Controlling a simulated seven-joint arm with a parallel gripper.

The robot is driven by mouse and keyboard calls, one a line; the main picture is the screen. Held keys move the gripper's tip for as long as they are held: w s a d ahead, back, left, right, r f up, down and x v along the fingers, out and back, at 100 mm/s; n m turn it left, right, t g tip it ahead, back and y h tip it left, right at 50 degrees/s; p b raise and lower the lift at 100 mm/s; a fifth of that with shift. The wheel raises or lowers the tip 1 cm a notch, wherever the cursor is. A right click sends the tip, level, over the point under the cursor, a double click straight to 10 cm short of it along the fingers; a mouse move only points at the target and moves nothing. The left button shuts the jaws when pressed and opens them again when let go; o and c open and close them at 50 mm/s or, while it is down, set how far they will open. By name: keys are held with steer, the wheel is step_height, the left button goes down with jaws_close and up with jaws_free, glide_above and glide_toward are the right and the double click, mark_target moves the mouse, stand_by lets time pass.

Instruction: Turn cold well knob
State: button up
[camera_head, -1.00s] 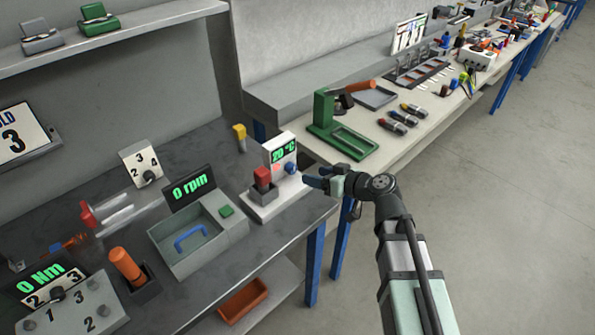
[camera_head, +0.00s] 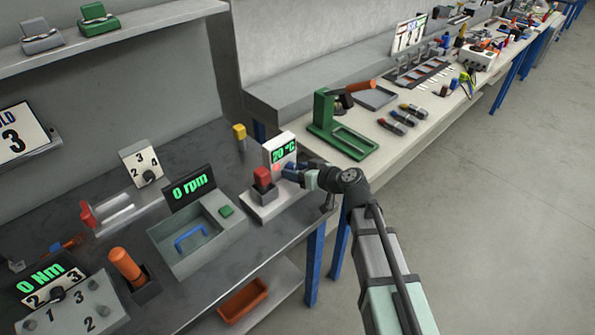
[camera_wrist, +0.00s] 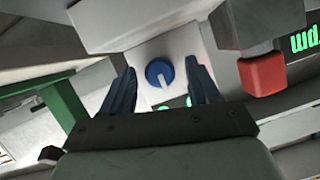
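The cold well is a white unit (camera_head: 262,207) with a green "20 °C" display (camera_head: 284,151) on the grey bench. Its blue round knob (camera_wrist: 159,72) with a white pointer mark shows in the wrist view, between my two fingers. My gripper (camera_wrist: 160,88) is open, one blue finger on each side of the knob, with gaps between fingers and knob.
A green press (camera_head: 340,135) stands on the neighbouring bench.

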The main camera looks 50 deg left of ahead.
steer(key=c, duration=1)
steer(key=shift+w, duration=0.1)
steer(key=shift+w+m+g, duration=0.1)
steer(key=shift+m+g, duration=0.8)
steer(key=shift+m, duration=0.3)
steer(key=m, duration=0.1)
steer(key=m+g, duration=0.1)
steer(key=shift+w+f+m+y, duration=0.1)
steer(key=shift+f+m+y, duration=0.05)
steer(key=shift+m+y, duration=0.2)
steer(key=m+g+y, duration=0.1)
steer(key=m, duration=0.1)
steer(key=m+g+y, duration=0.1)
steer(key=m, duration=0.2)
steer(key=shift+f+g, duration=0.15)
steer(key=shift+g, duration=0.15)
